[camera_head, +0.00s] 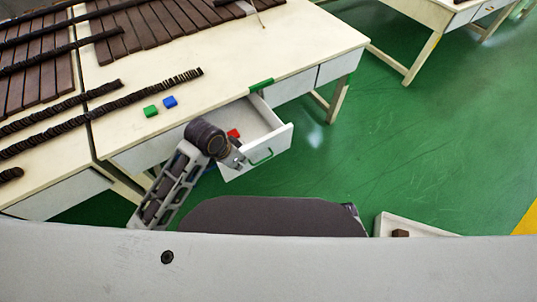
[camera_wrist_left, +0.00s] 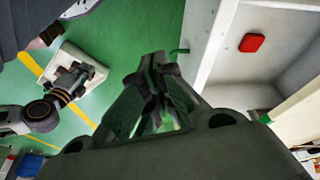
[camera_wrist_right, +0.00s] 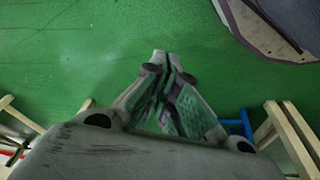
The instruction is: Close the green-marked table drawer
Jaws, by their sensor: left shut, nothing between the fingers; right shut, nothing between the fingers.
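The white table drawer (camera_head: 284,136) stands pulled open below the table edge with the green mark (camera_head: 261,85). It has a green handle (camera_head: 262,157) on its front. A red block (camera_head: 234,133) lies inside and also shows in the left wrist view (camera_wrist_left: 252,42). My left gripper (camera_head: 238,160) is shut and empty near the drawer's front, left of the handle in the head view. In the left wrist view its fingertips (camera_wrist_left: 160,58) are near the handle (camera_wrist_left: 179,51); I cannot tell if they touch. My right gripper (camera_wrist_right: 162,58) is shut and empty over the floor.
The wooden table (camera_head: 225,75) carries a green block (camera_head: 151,111), a blue block (camera_head: 170,101) and dark slatted moulds (camera_head: 150,30). Another closed drawer (camera_head: 290,87) is to the right. A white tray (camera_head: 400,222) with a brown block is at lower right. Green floor is free on the right.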

